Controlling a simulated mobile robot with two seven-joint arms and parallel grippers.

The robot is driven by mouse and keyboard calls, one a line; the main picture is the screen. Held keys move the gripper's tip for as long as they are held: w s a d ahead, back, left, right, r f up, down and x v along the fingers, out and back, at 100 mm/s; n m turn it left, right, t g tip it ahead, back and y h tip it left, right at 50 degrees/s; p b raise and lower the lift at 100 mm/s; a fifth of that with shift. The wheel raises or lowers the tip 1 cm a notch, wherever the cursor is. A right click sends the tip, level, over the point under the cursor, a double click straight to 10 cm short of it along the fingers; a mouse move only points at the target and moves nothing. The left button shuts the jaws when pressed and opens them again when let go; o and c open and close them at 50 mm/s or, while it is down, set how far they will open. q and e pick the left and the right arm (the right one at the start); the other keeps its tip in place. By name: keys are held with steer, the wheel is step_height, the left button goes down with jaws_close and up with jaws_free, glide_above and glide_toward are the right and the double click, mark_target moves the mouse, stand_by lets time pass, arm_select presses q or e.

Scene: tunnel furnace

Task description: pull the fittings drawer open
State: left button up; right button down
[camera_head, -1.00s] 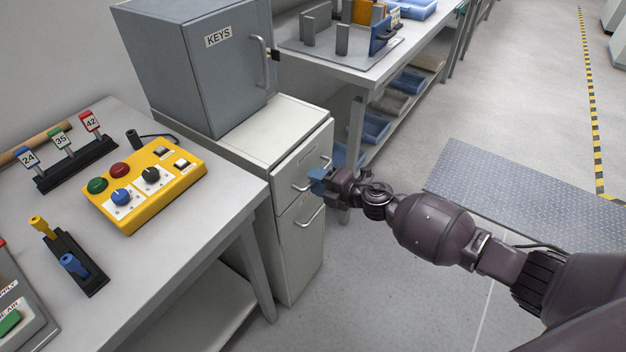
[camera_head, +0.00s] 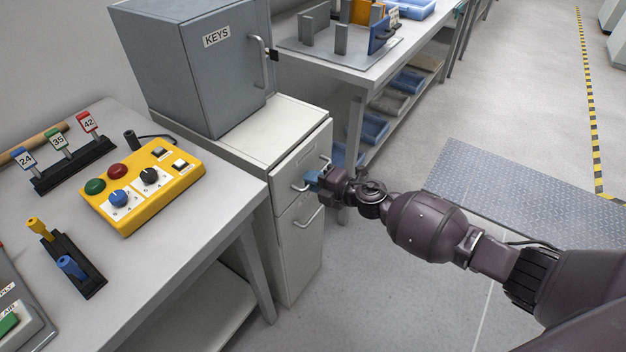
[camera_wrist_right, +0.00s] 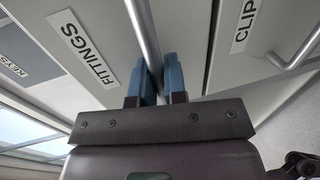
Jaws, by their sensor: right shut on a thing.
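The fittings drawer (camera_head: 297,157) is the upper drawer of the white cabinet below the grey key box, and its front looks flush with the cabinet. In the right wrist view its label FITTINGS (camera_wrist_right: 82,47) is readable beside a round metal bar handle (camera_wrist_right: 143,32). My right gripper (camera_head: 312,181) is at this handle; in the right wrist view its blue fingers (camera_wrist_right: 154,82) are shut on the bar, one on each side. The fingers hide the middle of the handle in the head view. My left gripper is not in view.
A lower drawer with its own handle (camera_head: 309,217) sits beneath; its label CLIP (camera_wrist_right: 243,27) is partly cut off. The grey key box (camera_head: 205,75) stands on the cabinet. A workbench with a yellow control box (camera_head: 142,187) is at left. Floor right of the cabinet is free.

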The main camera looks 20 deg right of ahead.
steer(key=f+p+v, duration=0.1)
steer(key=f+v, duration=0.1)
steer(key=v, duration=1)
steer(key=s+f+p+v, duration=0.1)
steer(key=f+p+v, duration=0.1)
steer(key=v, duration=1)
steer(key=shift+s+d+f, duration=0.2)
steer(key=shift+d+f, duration=0.25)
steer(key=shift+f, duration=0.1)
steer(key=c, duration=1.2)
jaws_free()
